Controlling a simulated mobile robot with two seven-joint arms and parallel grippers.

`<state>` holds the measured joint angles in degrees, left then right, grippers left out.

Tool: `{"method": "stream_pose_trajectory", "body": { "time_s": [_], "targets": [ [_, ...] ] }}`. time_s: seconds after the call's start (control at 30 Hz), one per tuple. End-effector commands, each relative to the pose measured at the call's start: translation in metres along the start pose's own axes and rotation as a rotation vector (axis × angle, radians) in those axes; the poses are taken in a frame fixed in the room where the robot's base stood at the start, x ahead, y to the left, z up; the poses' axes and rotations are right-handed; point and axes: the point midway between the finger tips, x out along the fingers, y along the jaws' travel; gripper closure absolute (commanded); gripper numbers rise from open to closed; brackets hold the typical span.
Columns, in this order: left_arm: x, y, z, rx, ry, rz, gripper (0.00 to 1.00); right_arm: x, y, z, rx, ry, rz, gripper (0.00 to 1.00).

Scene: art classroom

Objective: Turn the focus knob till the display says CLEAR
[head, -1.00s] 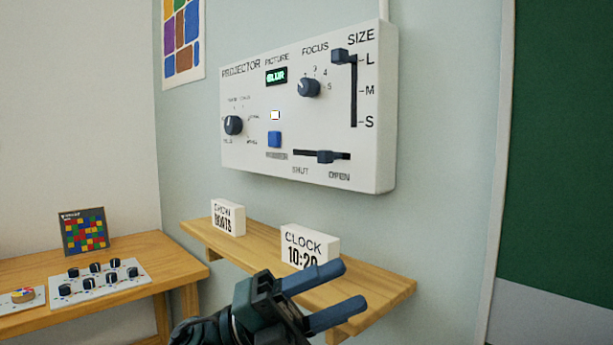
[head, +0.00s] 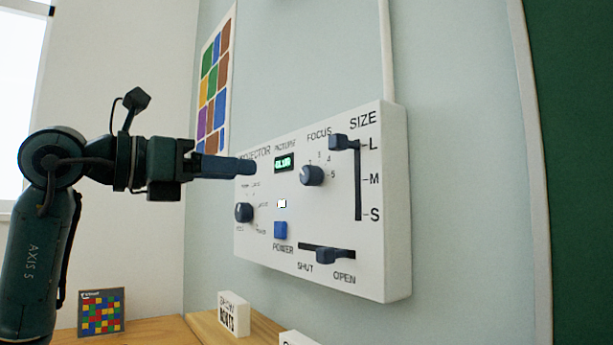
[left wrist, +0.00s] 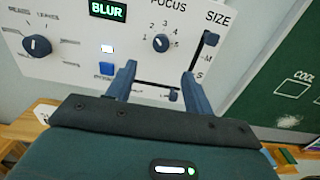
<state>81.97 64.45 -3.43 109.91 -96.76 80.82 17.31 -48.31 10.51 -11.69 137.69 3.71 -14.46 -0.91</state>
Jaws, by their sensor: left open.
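The white projector panel (head: 385,215) hangs on the wall. Its dark round focus knob (head: 312,175) sits below the FOCUS label, with numbers around it; it also shows in the left wrist view (left wrist: 162,43). I cannot read its exact setting. The small display (left wrist: 108,10) reads BLUR in green; it is also in the head view (head: 286,162). My left gripper (head: 250,167) is open and empty, in front of the panel's upper left and left of the focus knob in the head view. In the left wrist view its fingers (left wrist: 158,72) stand apart below the knob, not touching it. My right gripper is out of view.
The panel also has a left knob (head: 244,212), a blue power button (head: 281,230), a SHUT/OPEN slider (head: 327,255) and a SIZE slider (head: 345,142) near L. A wooden shelf (head: 208,325) with a sign block (head: 233,314) is below.

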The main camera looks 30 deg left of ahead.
Motion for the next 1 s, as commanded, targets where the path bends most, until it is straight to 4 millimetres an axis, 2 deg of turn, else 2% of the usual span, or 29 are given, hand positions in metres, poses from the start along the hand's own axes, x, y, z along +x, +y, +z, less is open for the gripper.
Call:
{"method": "stream_pose_trajectory", "body": {
  "time_s": [0.3, 0.5, 0.7, 1.0],
  "targets": [
    [0.068, -0.003, 0.000, -0.001, 0.003, -0.009, 0.48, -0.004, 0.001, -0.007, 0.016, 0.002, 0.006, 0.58],
    [0.101, -0.002, 0.000, -0.002, 0.002, -0.007, 0.48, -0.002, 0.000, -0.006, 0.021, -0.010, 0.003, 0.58],
    [0.116, -0.002, -0.001, 0.000, 0.002, -0.006, 0.48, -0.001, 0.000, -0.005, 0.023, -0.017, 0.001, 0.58],
    [0.118, -0.002, -0.001, 0.001, 0.001, -0.006, 0.48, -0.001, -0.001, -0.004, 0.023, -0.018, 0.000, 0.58]
  ]
}}
